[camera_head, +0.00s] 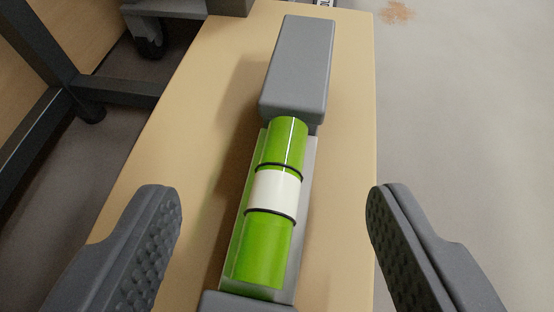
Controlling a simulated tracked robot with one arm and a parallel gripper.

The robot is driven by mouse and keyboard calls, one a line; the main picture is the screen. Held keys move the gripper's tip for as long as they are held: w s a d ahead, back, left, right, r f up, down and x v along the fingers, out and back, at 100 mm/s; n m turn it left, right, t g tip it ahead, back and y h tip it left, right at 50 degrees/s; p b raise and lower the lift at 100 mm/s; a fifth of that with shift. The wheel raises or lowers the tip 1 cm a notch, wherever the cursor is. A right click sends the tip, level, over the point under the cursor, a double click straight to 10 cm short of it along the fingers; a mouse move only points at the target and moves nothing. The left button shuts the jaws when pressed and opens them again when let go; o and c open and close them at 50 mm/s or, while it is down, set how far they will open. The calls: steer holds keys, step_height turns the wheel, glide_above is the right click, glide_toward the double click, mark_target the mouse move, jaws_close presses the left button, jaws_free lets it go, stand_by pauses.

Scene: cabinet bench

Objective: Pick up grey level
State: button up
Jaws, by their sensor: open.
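The grey level (301,68) lies lengthwise on a tan wooden bench top (345,150). It has grey end blocks and a green vial in the middle with a white band between two dark rings. Its near end block is cut off by the bottom of the picture. My gripper (273,205) is open, with one dark textured finger on each side of the level's green middle. Neither finger appears to touch the level, and there is a clear gap on both sides.
The bench top is narrow; its right edge drops to a pale grey floor (460,120). On the left stand a dark metal frame (50,45) and a black caster wheel (148,38). The bench around the level is clear.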

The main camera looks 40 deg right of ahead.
steer(key=shift+x, duration=0.8)
jaws_close()
steer(key=shift+r, duration=0.1)
